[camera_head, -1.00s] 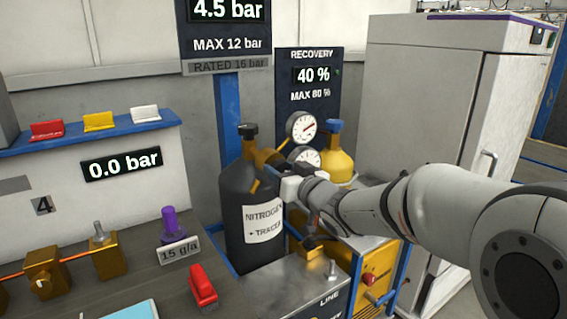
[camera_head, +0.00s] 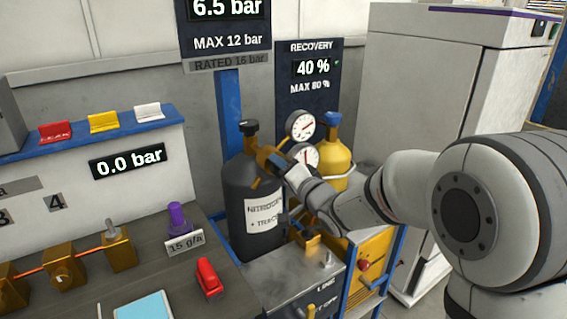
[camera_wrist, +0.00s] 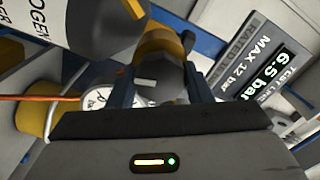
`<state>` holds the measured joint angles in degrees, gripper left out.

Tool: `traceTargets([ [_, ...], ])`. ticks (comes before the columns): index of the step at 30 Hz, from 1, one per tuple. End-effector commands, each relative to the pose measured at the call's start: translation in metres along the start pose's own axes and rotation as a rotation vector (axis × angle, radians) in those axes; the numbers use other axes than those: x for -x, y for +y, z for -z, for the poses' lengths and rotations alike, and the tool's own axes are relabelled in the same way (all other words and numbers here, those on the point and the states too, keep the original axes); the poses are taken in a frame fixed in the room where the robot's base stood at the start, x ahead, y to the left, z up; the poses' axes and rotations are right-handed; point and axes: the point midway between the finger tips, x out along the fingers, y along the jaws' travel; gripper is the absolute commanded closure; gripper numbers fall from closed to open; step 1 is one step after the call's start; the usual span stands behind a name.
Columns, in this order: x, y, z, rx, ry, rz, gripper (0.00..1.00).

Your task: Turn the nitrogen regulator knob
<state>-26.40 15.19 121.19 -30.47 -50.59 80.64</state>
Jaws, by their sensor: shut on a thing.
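The black nitrogen cylinder (camera_head: 238,190) stands upright with a white "NITROGEN + TRACER" label. Its brass regulator (camera_head: 262,156) is near the top, with round gauges (camera_head: 300,124) beside it. My gripper (camera_head: 276,161) is at the regulator. In the wrist view my gripper (camera_wrist: 160,88) has its two blue fingers on either side of the dark regulator knob (camera_wrist: 158,80), shut on it. The knob carries a pale mark, and brass shows behind it. In the head view my gripper hides most of the knob. The display above (camera_head: 228,10) reads 6.5 bar, MAX 12 bar.
A yellow cylinder (camera_head: 331,150) stands close behind my wrist. A recovery panel (camera_head: 308,65) reads 40 %. A metal box (camera_head: 290,278) is below the arm. The bench at left holds a red clamp-like item (camera_head: 208,277) and brass valves (camera_head: 120,252). A grey cabinet (camera_head: 425,130) stands at right.

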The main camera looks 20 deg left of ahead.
Motion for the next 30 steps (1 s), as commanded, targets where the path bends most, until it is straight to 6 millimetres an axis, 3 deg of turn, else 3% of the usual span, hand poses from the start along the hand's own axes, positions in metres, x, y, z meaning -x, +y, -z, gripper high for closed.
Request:
traceTargets([
  [12, -0.0002, -0.0010, 0.0003, -0.263, -0.001, 0.001, 0.77],
  [30, -0.0003, 0.0002, -0.0002, -0.335, -0.001, 0.001, 0.77],
])
